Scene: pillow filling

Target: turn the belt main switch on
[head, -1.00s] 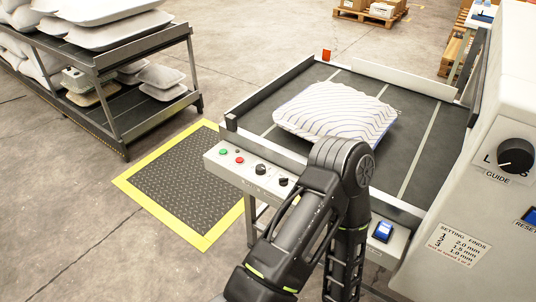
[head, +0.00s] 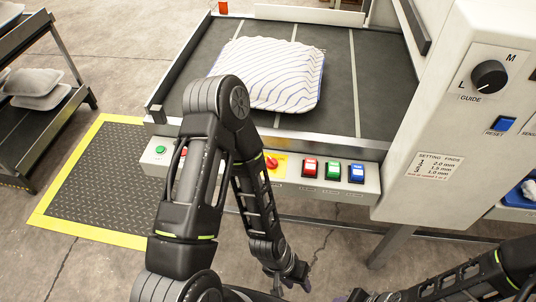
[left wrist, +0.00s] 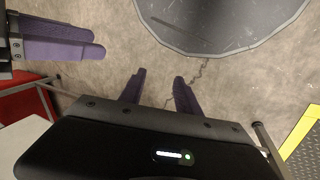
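The belt main switch looks to be the red rotary knob (head: 271,162) on a yellow plate, on the panel along the belt's front edge. My left forearm partly covers this plate in the head view. My left gripper (head: 288,283) hangs below and in front of the panel, apart from the switch. In the left wrist view its two purple fingers (left wrist: 157,92) stand apart with only floor between them, so it is empty. My right gripper's purple fingers (left wrist: 62,40) show at the left of that view, close together from the side; their opening is unclear.
Red (head: 309,168), green (head: 333,171) and blue (head: 356,173) buttons sit right of the knob. A striped pillow (head: 275,75) lies on the dark belt (head: 345,120). A white machine housing (head: 425,130) stands at the right.

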